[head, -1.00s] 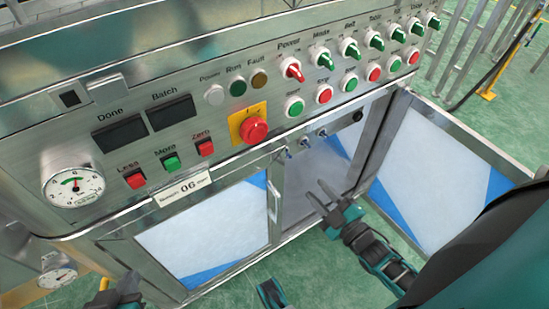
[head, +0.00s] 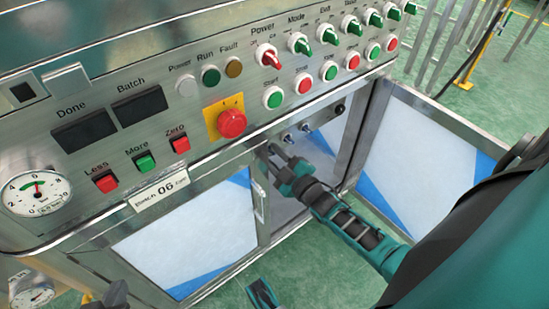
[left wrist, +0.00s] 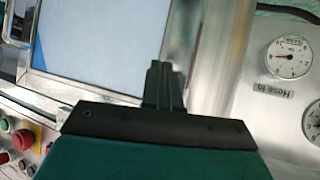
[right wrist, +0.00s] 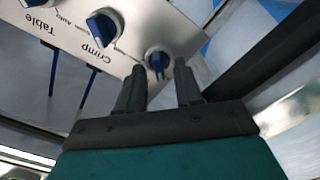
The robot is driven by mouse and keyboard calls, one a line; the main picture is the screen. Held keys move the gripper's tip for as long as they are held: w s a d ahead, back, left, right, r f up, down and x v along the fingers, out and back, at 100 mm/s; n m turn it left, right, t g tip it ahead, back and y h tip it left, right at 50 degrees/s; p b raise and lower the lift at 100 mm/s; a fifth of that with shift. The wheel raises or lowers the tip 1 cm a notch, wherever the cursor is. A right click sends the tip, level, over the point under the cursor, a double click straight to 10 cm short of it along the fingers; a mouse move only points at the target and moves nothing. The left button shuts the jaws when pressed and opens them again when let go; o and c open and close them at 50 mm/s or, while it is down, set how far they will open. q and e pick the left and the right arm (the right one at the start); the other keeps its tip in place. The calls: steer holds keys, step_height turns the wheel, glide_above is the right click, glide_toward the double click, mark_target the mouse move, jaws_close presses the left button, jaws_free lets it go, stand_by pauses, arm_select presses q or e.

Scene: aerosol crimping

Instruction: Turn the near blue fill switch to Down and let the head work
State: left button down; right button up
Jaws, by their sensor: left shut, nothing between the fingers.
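The near blue fill switch appears to be the small blue switch (right wrist: 158,61) nearest my right fingers in the right wrist view; its own label is hidden. My right gripper (right wrist: 158,78) is open, with one fingertip on each side of that switch. I cannot tell if they touch it. In the head view my right gripper (head: 275,158) is at the cabinet opening under the panel edge, covering the near switch. The crimp switch (right wrist: 104,27) is beside it in the right wrist view. My left gripper (left wrist: 163,85) is shut and empty, in front of the cabinet.
Above is the control panel with a red emergency button (head: 232,123), a red power switch (head: 267,56) and several green switches. An open cabinet door (head: 428,140) stands to the right of my right arm. A gauge (left wrist: 288,58) shows in the left wrist view.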

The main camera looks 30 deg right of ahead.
steer(key=shift+c, duration=0.5)
jaws_close()
